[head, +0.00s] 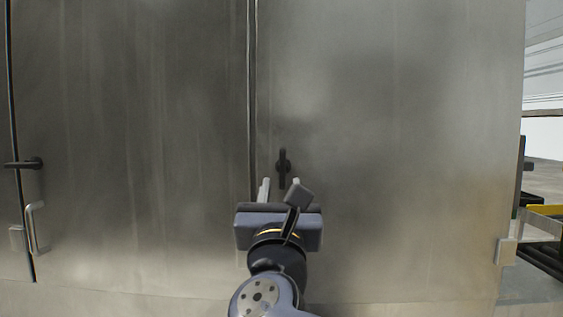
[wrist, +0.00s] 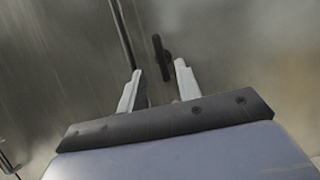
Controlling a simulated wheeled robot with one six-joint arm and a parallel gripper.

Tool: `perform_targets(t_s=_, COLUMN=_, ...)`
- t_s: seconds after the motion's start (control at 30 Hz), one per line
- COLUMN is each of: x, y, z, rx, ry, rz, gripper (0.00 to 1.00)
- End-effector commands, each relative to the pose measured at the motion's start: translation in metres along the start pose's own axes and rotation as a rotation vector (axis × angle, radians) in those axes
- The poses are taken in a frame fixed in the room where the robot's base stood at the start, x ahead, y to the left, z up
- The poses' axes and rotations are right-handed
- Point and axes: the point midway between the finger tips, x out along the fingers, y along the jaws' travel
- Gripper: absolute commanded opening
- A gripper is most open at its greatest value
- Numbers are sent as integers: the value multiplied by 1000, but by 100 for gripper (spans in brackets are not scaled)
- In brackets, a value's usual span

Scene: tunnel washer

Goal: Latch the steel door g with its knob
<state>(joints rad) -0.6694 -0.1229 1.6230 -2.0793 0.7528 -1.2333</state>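The steel door g appears to be the large brushed panel (head: 400,150) right of the dark vertical seam; no label shows. Its black knob (head: 283,165) is a bar handle standing vertical, close to the right of the seam. The knob also shows in the wrist view (wrist: 161,57), beyond the fingertips. My gripper (head: 279,186) is open, with its two pale fingers apart just below and in front of the knob. In the wrist view the gripper (wrist: 158,68) has nothing visible held between its fingers. The knob's lower end is close to the fingers; I cannot tell the exact depth gap.
Another steel panel (head: 130,130) lies left of the seam. At far left are a horizontal black knob (head: 24,163) and a silver pull handle (head: 34,228). A hinge block (head: 506,251) is at the lower right. A yellow-edged cart (head: 543,211) stands beyond, at the right edge.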

Motion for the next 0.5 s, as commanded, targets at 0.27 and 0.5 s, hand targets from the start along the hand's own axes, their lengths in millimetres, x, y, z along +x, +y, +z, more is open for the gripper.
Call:
perform_targets(t_s=0.27, x=56, y=-1, z=2, rx=-1, ry=2, rz=-4, gripper=33)
perform_targets(t_s=0.5, x=83, y=0, z=1, rx=0, ry=1, rz=-1, gripper=33)
